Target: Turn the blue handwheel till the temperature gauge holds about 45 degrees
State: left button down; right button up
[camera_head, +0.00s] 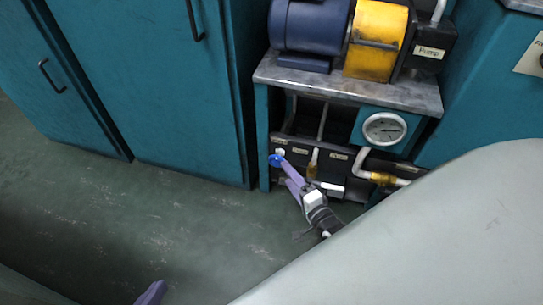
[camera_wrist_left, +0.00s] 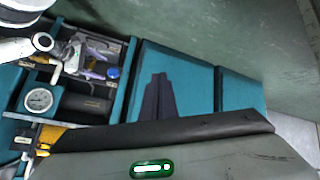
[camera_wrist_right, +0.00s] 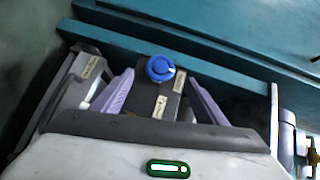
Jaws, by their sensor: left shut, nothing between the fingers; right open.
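The blue handwheel (camera_head: 275,160) is at the left end of the dark valve block under the pump bench. It also shows in the right wrist view (camera_wrist_right: 160,68) and the left wrist view (camera_wrist_left: 113,72). My right gripper (camera_head: 284,172) is open, its purple fingers pointing at the handwheel, one to each side of it in the right wrist view; contact cannot be told. The round white temperature gauge (camera_head: 385,128) is on the teal panel to the right, also in the left wrist view (camera_wrist_left: 39,99); its reading is too small. My left gripper (camera_head: 152,291) is shut and empty, low and away from the bench.
A blue motor (camera_head: 310,27) and yellow coupling guard (camera_head: 377,38) stand on the metal bench top (camera_head: 345,88) above the valves. Pale pipes (camera_head: 362,162) stick out right of the handwheel. Teal cabinets (camera_head: 155,90) stand left; the green floor (camera_head: 130,215) before them is clear.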

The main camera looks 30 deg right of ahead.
aim_at(278, 164)
jog(key=w+b, duration=0.1)
jog(key=w, duration=0.1)
jog(key=w+f+b, duration=0.1)
jog(key=w, duration=0.2)
jog(key=w+b, duration=0.1)
jog(key=w, duration=0.2)
jog(key=shift+d+f+b, duration=0.2)
jog(key=shift+d+b, duration=0.1)
jog(key=shift+b, duration=0.05)
pick_arm(q)
jog(key=d+r+h, duration=0.1)
jog(key=d+r+t+h, duration=0.1)
jog(key=r, duration=0.1)
jog(key=shift+w+d+r+t, duration=0.1)
jog(key=shift+r+t, duration=0.1)
jog(key=shift+t, duration=0.1)
pick_arm(e)
jog(key=shift+w, duration=0.45)
jog(key=shift+r, duration=0.1)
jog(key=c, duration=1)
pick_arm(q)
jog(key=shift+r, duration=0.1)
pick_arm(e)
jog(key=shift+c, duration=0.2)
